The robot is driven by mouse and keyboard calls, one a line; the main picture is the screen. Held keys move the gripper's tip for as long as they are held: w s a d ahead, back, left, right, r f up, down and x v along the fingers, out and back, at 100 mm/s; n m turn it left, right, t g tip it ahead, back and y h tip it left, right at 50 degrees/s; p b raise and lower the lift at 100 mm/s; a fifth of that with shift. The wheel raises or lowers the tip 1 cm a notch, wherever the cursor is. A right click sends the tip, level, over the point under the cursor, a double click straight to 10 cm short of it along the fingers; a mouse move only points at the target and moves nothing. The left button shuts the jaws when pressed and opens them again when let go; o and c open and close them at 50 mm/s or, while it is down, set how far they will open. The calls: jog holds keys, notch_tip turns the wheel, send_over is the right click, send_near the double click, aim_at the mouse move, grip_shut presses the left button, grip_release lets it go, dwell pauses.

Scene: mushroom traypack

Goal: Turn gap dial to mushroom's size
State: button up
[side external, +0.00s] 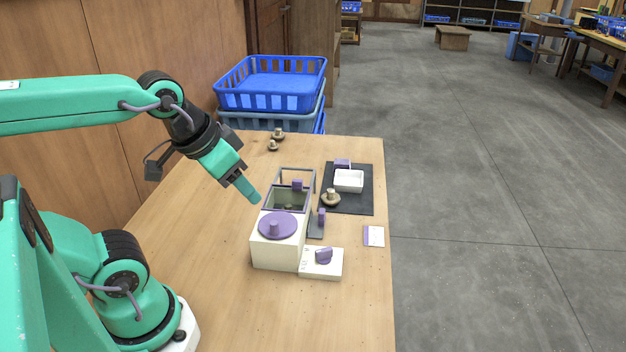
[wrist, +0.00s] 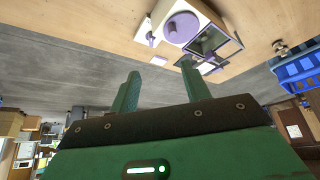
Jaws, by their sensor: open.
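The purple gap dial (side external: 323,256) sits on a low white panel (side external: 312,271) at the front of a white box (side external: 276,253). A larger purple round lid with a knob (side external: 276,225) tops that box. One brown mushroom (side external: 331,198) stands on a black mat beside the white tray. Two more mushrooms (side external: 278,133) stand at the table's back. My gripper (side external: 250,192) is open and empty, above the table, left of and higher than the box. In the wrist view its two fingers (wrist: 160,82) are spread with nothing between them; the machine is beyond them.
A grey open frame with a purple block (side external: 298,185) stands behind the box. A white tray (side external: 349,181) sits on the black mat (side external: 360,207). A purple-and-white card (side external: 374,236) lies near the right edge. Blue crates (side external: 271,82) stand behind the table. The table's front is clear.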

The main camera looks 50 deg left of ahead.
jog(key=shift+o, duration=0.7)
jog(key=n+g, duration=0.6)
jog(key=n, duration=0.9)
send_over(324, 250)
jog(key=shift+f, duration=6.65)
jog(key=shift+f, duration=0.15)
jog(key=shift+f, duration=3.75)
